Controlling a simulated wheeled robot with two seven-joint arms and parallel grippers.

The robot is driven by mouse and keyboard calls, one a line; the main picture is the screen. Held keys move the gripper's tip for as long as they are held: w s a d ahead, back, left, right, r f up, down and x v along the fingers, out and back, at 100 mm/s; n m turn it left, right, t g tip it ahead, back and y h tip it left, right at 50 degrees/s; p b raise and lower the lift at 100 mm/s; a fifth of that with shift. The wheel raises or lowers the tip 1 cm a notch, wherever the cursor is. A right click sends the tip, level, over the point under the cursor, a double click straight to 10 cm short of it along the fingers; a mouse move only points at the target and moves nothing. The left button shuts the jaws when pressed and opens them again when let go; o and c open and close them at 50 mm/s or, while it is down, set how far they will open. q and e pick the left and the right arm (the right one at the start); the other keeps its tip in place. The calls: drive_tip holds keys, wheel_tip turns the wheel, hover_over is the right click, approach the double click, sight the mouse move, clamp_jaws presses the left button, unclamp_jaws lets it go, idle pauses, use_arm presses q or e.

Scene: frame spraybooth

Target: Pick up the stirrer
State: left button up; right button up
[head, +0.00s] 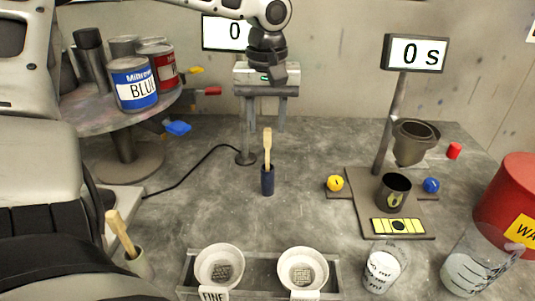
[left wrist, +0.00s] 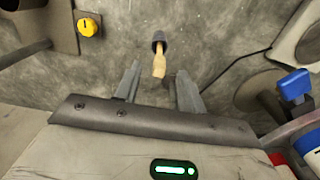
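The stirrer (head: 267,149) is a flat pale wooden stick standing upright in a narrow dark blue holder (head: 267,181) at mid-table. My left gripper (head: 265,122) points down above and behind the stirrer's top in the head view, with its fingers apart and nothing between them. In the left wrist view the stirrer (left wrist: 160,62) shows beyond the gap between the open fingers (left wrist: 158,74), with the holder (left wrist: 158,38) past it. I cannot tell the exact distance from fingertips to stick. A second wooden handle (head: 121,233) stands in a pale cup at lower left. My right gripper is not in view.
Paint cans, including a blue one (head: 134,84), stand on a round table (head: 88,118) at left. Two white bowls (head: 219,267) sit in front. A black cable (head: 190,172) runs left.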

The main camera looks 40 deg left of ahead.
sight(267, 130)
use_arm(q)
wheel_tip(267, 130, down, 4)
drive_tip(key=shift+w+r, duration=0.1)
drive_tip(key=shift+r, duration=0.05)
clamp_jaws()
drive_tip(key=shift+r, duration=0.1)
